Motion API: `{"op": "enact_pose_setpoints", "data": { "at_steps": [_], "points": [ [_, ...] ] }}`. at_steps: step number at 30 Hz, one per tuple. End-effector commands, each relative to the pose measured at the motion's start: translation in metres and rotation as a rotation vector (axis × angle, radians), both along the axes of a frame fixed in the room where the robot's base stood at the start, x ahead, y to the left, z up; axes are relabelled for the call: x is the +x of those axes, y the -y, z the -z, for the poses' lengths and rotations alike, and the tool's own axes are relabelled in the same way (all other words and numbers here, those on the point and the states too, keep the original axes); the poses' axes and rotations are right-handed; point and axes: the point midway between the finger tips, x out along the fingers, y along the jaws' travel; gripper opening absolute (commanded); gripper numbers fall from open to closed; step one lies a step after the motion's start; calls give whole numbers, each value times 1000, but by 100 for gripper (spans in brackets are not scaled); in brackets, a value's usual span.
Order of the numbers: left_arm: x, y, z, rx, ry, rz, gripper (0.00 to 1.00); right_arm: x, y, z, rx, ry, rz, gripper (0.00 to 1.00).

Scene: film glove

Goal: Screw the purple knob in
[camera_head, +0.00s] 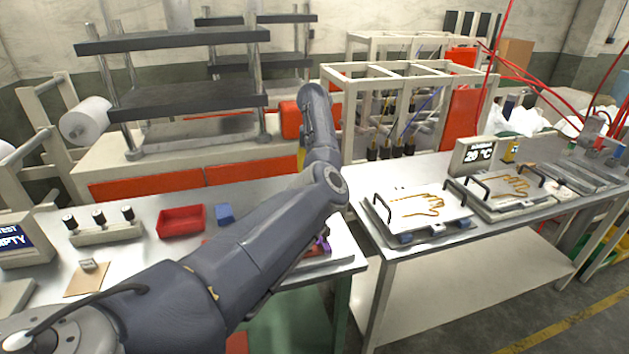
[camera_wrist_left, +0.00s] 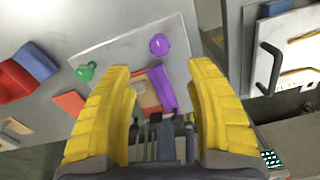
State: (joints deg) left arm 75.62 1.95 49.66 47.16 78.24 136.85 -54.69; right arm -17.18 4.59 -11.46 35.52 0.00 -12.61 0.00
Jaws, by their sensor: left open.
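The purple knob (camera_wrist_left: 159,44) shows in the left wrist view on a light grey plate (camera_wrist_left: 115,52), just beyond the fingertips. A green knob (camera_wrist_left: 86,71) is on the same plate, to its left. A purple bar-shaped part (camera_wrist_left: 163,88) lies beside a brown and red piece between my fingers in the picture. My left gripper (camera_wrist_left: 162,67) has its yellow fingers spread, with nothing clamped between them. In the head view a bit of purple (camera_head: 322,245) shows behind my arm, which hides most of the plate; I cannot tell which purple part it is. My right gripper is out of view.
A red tray (camera_head: 181,221) and a blue block (camera_head: 225,213) lie on the left table. A rack with several black-topped pegs (camera_head: 100,222) stands further left. Hand-outline plates (camera_head: 418,208) with black handles occupy the right table, across a gap.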

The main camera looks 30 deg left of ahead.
Motion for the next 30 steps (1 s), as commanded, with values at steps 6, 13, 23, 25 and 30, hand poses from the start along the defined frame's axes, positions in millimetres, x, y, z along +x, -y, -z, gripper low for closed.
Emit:
{"op": "enact_pose_setpoints", "data": {
  "at_steps": [6, 13, 23, 25, 30],
  "points": [
    [0, 0, -13, -1, 1, 0, 55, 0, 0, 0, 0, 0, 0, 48],
    [0, 0, -14, 0, 0, 0, 55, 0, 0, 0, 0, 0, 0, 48],
    [-3, -6, -12, 29, -10, -13, 55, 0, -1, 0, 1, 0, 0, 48],
    [-10, -21, -10, 95, -31, -38, 55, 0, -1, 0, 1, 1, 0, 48],
    [-42, -88, -13, 459, -125, -156, 55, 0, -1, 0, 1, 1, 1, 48]
  ]
}}
